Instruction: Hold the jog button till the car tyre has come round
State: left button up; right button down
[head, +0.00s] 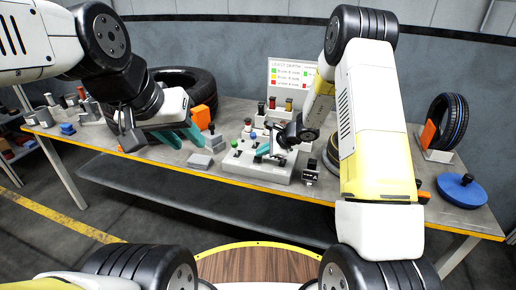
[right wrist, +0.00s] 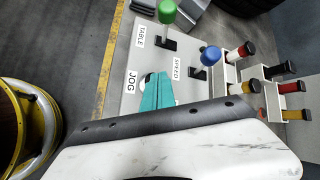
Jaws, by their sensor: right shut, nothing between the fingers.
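The grey control panel (head: 262,171) stands on the bench and carries a green knob and other controls. In the right wrist view the panel (right wrist: 121,98) has labels TABLE, JOG and SPEED, a green knob (right wrist: 166,12) and a blue knob (right wrist: 210,56). My right gripper (head: 278,150) is over the panel; its teal fingers (right wrist: 156,80) are together beside the JOG label, mostly covering the round button there. Contact cannot be told. My left gripper (head: 184,134) has its teal fingers apart, empty, left of the panel. A large black tyre (head: 201,83) stands behind it; a blue-striped tyre (head: 447,118) stands upright at right.
The bench (head: 230,185) has a yellow front edge. A tyre-depth sign (head: 287,75) stands at the back. Several capped posts (right wrist: 285,87) stand beside the panel. A blue disc (head: 461,188) lies at the right end. My right arm hides part of the bench.

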jog(key=shift+a+r, duration=0.15)
jog(key=shift+r, duration=0.05)
jog(key=shift+w+r, duration=0.1)
jog(key=shift+r, duration=0.4)
jog(key=shift+a+r, duration=0.1)
jog(key=shift+r, duration=2)
